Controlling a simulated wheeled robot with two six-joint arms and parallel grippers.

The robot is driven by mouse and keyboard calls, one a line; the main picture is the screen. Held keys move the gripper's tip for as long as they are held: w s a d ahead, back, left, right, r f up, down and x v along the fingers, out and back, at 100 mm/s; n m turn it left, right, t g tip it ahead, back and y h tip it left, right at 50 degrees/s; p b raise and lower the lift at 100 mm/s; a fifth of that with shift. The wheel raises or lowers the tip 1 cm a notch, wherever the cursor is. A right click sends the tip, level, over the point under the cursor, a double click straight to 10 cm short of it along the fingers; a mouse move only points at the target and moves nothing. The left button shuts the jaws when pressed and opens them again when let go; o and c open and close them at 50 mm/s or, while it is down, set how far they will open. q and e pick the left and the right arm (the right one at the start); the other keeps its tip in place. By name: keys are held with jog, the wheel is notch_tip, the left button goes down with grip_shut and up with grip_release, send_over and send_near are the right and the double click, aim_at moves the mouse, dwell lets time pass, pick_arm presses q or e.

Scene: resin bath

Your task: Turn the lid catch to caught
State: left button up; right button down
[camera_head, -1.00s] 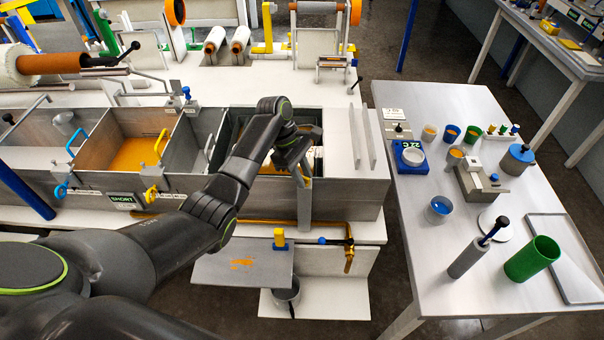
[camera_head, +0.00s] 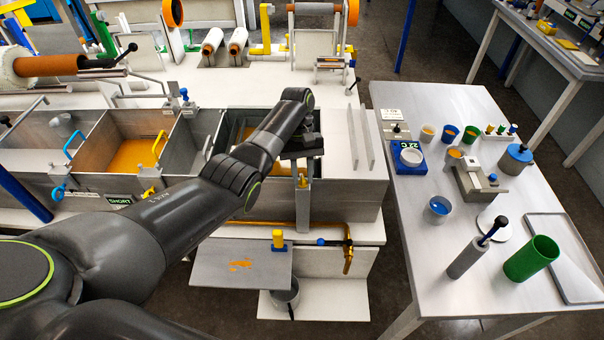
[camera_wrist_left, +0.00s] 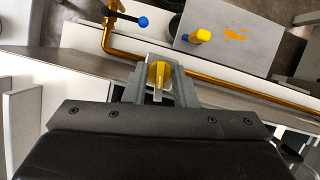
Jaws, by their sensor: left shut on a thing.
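The lid catch is a small yellow lever (camera_wrist_left: 159,72) on a pale plate, seen in the left wrist view. It also shows as a small yellow spot (camera_head: 303,181) at the front of the right-hand tank (camera_head: 340,199) in the head view. My left gripper (camera_wrist_left: 158,84) has its two grey fingers on either side of the lever and is shut on it. In the head view the left gripper (camera_head: 303,171) points down at the tank's front wall, and my arm hides part of the tank. The lever's lower part points toward the gripper body in the wrist view. My right gripper is not in view.
Below the catch run a brass pipe (camera_head: 349,258) with a blue-knobbed valve (camera_head: 321,241) and a grey plate (camera_head: 220,263) with a yellow peg (camera_head: 278,238). Open tanks with orange contents (camera_head: 128,155) lie to the left. A side table (camera_head: 415,255) with cups stands right.

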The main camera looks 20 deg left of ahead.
pick_arm(q)
jog(key=shift+f+m+y, duration=0.2)
jog(key=shift+m+y, duration=0.1)
jog(key=shift+m, duration=0.5)
jog(key=shift+s+d, duration=0.1)
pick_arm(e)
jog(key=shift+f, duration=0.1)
pick_arm(q)
jog(key=o, duration=0.6)
jog(key=shift+r, duration=0.15)
